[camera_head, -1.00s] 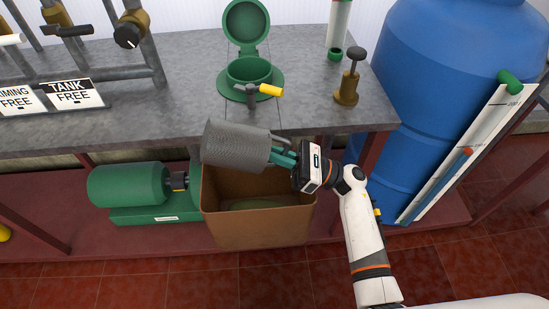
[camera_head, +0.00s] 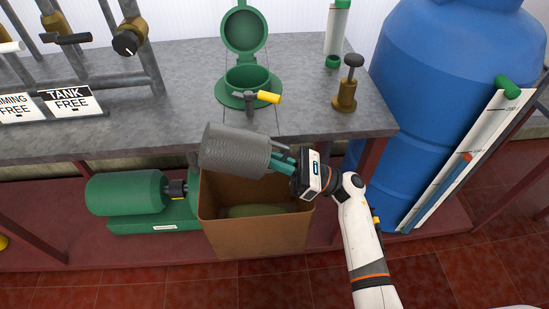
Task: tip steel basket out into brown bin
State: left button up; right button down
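The steel basket (camera_head: 234,150) is a grey mesh cylinder. It lies tilted on its side over the back left part of the brown bin (camera_head: 255,236), with its closed-looking side wall facing me. My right gripper (camera_head: 280,162) comes from the right and is shut on the basket at its right end. The basket's mouth and inside are hidden from this view. The brown bin stands open-topped below the bench edge. A dull green rounded thing (camera_head: 252,211) lies inside it. My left gripper is not in view.
A grey bench (camera_head: 180,110) runs behind the bin. On it stand a green lidded housing (camera_head: 247,85) with a yellow-handled valve (camera_head: 262,98) and a brass valve (camera_head: 347,88). A green motor (camera_head: 126,192) is left of the bin; a blue tank (camera_head: 450,70) is at right.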

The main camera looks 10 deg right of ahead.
aim_at(289, 148)
notch_tip(289, 148, up, 2)
jog(key=h+p, duration=0.2)
jog(key=p, duration=0.1)
jog(key=n+g+h+p, duration=0.1)
jog(key=p, duration=0.2)
jog(key=shift+r+h, duration=0.2)
jog(key=shift+h, duration=0.2)
jog(key=r+h+p, duration=0.1)
jog(key=h+p, duration=0.1)
jog(key=p, duration=0.2)
jog(key=shift+d+r+g, duration=0.2)
jog(key=shift+g, duration=0.1)
jog(key=shift+n+h, duration=0.3)
jog(key=shift+h, duration=0.1)
jog(key=shift+f, duration=0.1)
